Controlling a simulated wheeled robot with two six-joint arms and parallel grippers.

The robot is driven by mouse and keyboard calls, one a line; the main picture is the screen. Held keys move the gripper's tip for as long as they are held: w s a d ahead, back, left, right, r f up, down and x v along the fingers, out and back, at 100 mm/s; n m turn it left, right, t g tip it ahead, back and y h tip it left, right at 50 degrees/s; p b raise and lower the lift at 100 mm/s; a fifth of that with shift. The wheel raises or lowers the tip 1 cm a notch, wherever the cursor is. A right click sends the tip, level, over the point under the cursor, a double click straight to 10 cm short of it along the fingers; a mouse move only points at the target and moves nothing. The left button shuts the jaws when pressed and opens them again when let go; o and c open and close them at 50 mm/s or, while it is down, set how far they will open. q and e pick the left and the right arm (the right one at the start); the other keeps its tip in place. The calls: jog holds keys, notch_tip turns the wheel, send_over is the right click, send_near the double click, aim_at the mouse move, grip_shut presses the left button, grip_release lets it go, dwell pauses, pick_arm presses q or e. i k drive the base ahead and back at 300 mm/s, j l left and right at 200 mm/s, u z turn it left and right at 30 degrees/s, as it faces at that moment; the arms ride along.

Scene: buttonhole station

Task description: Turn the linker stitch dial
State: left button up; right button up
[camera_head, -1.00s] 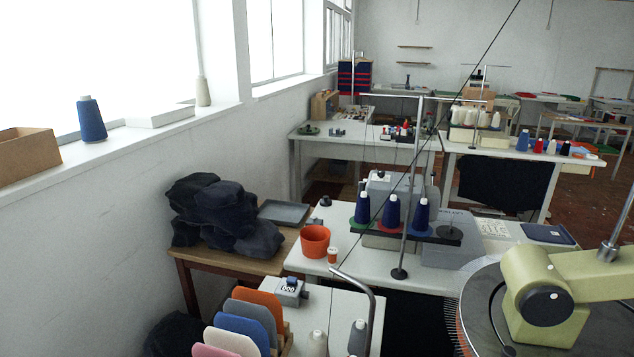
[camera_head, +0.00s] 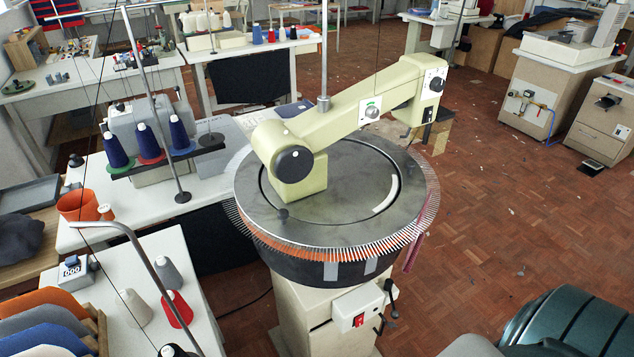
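The linker (camera_head: 340,190) stands in the middle of the view. It has a round grey top plate ringed with fine points, and orange knit hangs along the front of the ring. A pale green arm (camera_head: 345,115) crosses above the plate. A large black round knob (camera_head: 294,164) sits at the arm's left end. A small silver dial with a green mark (camera_head: 371,111) is on the arm's middle. A white plate with a black knob (camera_head: 436,84) is at its right end. I cannot tell which is the stitch dial. Neither gripper shows.
A white table with navy yarn cones (camera_head: 150,143) and an orange pot (camera_head: 78,205) is at left. A thin metal post (camera_head: 325,60) rises behind the linker. A dark green rounded object (camera_head: 570,320) is at lower right. Brown parquet floor (camera_head: 490,200) is open on the right.

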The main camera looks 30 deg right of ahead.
aim_at(438, 85)
jog(key=z, duration=1.7)
